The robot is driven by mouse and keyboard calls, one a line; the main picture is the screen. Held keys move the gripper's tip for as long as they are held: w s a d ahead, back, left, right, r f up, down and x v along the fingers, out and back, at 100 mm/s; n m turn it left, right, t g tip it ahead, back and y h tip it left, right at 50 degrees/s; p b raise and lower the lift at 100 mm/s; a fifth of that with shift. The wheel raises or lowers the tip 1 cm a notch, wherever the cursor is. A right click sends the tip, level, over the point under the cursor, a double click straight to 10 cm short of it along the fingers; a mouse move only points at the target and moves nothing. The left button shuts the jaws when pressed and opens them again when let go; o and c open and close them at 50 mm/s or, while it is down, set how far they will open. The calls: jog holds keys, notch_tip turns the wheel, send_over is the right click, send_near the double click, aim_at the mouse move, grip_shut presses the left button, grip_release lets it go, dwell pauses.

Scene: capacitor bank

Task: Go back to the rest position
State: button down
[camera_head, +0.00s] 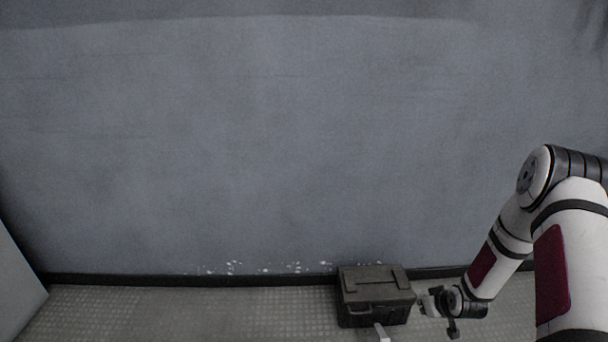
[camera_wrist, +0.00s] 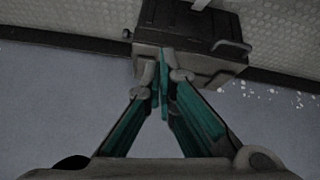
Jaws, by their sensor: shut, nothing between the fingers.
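My gripper (camera_head: 424,305) is at the lower right in the head view, at the end of my white arm with dark red panels. It appears just right of a dark case on the floor. In the wrist view my gripper (camera_wrist: 160,88) has its teal-lined fingers together with nothing between them. The case (camera_wrist: 195,30) shows beyond the fingertips there. I cannot tell how far the fingertips are from it.
The dark lidded case (camera_head: 376,292) stands on the patterned floor (camera_head: 200,310) against the grey wall (camera_head: 250,140). A small pale object (camera_head: 382,333) shows at its front. A pale panel (camera_head: 15,285) stands at the left edge. The floor left of the case is clear.

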notch_tip(320, 180, up, 12)
jog(key=g, duration=0.1)
jog(key=s+a+r+g+h, duration=0.1)
jog(key=s+a+r, duration=0.1)
jog(key=s+r, duration=0.35)
jog(key=s+a+r+m+g, duration=0.1)
jog(key=s+a+r, duration=0.15)
jog(key=r, duration=0.65)
jog(key=s+a+r+g+h, duration=0.1)
jog(key=s+a+r, duration=0.25)
jog(key=r, duration=0.35)
jog(key=s+a+r+m+g+y, duration=0.1)
jog(key=s+a+r, duration=0.2)
jog(key=s, duration=0.8)
jog(key=s+a+r+g, duration=0.1)
jog(key=s+a+r, duration=0.25)
jog(key=s, duration=0.65)
jog(key=s+a+r+m+g+y, duration=0.15)
jog(key=s+r, duration=0.25)
jog(key=s, duration=0.7)
notch_tip(320, 180, up, 40)
jog(key=n+t+p, duration=0.1)
jog(key=t+p, duration=0.4)
jog(key=p, duration=3.3)
jog(key=shift+w+a+f+h, duration=0.25)
jog(key=shift+w+a+h, duration=0.1)
